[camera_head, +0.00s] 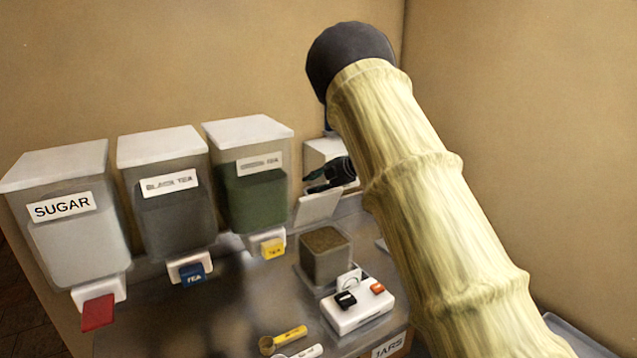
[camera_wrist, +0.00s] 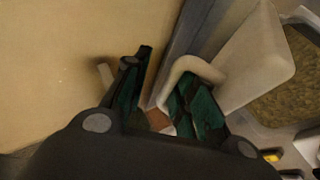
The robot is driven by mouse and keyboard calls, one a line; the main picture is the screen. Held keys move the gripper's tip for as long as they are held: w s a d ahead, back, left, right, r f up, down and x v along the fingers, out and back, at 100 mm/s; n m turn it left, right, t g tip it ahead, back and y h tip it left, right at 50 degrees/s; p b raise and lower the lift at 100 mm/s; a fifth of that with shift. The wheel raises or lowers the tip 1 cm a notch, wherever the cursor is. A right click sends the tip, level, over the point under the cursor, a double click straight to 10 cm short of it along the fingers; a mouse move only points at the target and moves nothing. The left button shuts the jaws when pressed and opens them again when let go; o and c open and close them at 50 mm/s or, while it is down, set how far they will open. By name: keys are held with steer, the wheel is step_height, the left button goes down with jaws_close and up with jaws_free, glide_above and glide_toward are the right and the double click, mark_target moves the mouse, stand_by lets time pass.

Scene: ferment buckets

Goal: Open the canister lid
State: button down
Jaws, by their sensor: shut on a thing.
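The canister (camera_head: 325,262) is a small clear square box with brown grainy contents, standing on the counter right of the dispensers. Its top is uncovered, and the contents (camera_wrist: 288,84) also show at the right of the wrist view. The white lid (camera_head: 318,206) is tilted up at the canister's back edge; in the wrist view its panel (camera_wrist: 262,55) stands beside the opening. My gripper (camera_head: 328,180) is behind and above the canister. In the wrist view its green-padded fingers (camera_wrist: 165,100) are shut on the lid's curved white handle (camera_wrist: 190,68). The exact grip is partly hidden.
Dispensers for sugar (camera_head: 80,240), black tea (camera_head: 170,205) and green contents (camera_head: 255,190) stand to the left. A white device with buttons (camera_head: 357,312) sits in front of the canister. A yellow spoon (camera_head: 288,338) lies nearby. A wall is close behind.

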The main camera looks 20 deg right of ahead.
steer(key=shift+w+a+r, duration=0.35)
steer(key=shift+w, duration=0.1)
stand_by(0.3)
steer(key=c, duration=1.8)
jaws_free()
steer(key=shift+f, duration=0.1)
steer(key=shift+s+d, duration=0.1)
steer(key=shift+d, duration=0.05)
